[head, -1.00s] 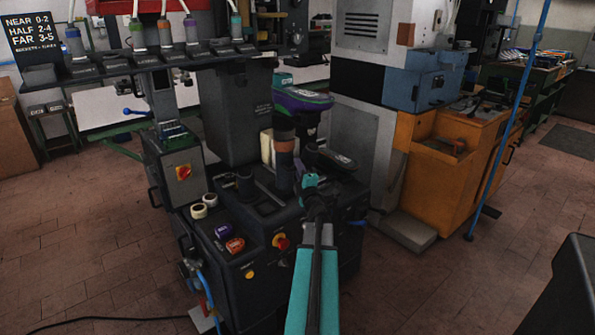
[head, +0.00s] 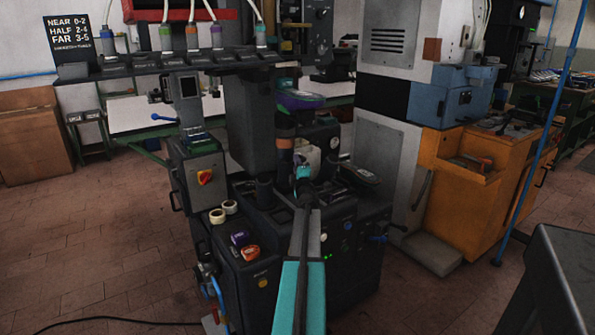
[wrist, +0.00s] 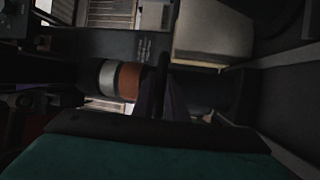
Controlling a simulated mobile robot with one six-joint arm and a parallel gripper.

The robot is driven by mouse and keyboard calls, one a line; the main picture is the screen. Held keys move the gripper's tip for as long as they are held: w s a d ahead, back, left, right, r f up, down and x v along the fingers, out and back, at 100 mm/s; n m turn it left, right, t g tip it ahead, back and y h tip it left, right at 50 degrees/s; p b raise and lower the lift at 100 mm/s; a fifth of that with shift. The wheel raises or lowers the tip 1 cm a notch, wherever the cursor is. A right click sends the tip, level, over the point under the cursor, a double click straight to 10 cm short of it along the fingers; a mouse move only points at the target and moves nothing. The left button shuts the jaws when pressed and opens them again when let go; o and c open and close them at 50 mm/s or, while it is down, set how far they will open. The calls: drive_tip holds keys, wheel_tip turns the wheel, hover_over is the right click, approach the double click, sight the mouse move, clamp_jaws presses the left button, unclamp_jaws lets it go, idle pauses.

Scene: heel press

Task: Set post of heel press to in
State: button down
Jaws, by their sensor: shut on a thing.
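The heel press (head: 250,205) stands in the middle of the head view. Its dark upright post has an orange band (head: 285,142) and carries a green and purple top (head: 298,100). In the wrist view the post lies across the picture, with a pale band and an orange band (wrist: 129,82). My gripper (head: 303,174) reaches in from the front at the post, below the orange band. In the wrist view its dark fingers (wrist: 161,92) are shut on the dark part of the post beside that band. The exact contact is dark and partly hidden.
A cream block (head: 308,158) shows right behind the post. A dark shoe-shaped pad (head: 352,174) is to the right. Tape rolls (head: 223,211) and purple and orange pieces (head: 245,246) lie at the press's left front. An overhead rack (head: 180,60) spans the upper left. Floor is free at left.

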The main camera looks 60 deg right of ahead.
drive_tip(key=shift+w+d+r, duration=0.15)
drive_tip(key=shift+w, duration=0.8)
drive_tip(key=c, duration=1.8)
unclamp_jaws()
drive_tip(key=shift+d, duration=0.1)
drive_tip(key=shift+o, duration=0.2)
drive_tip(key=shift+s, duration=0.25)
drive_tip(key=shift+v, duration=1.15)
drive_tip(key=v, duration=1.1)
drive_tip(key=shift+f, duration=0.3)
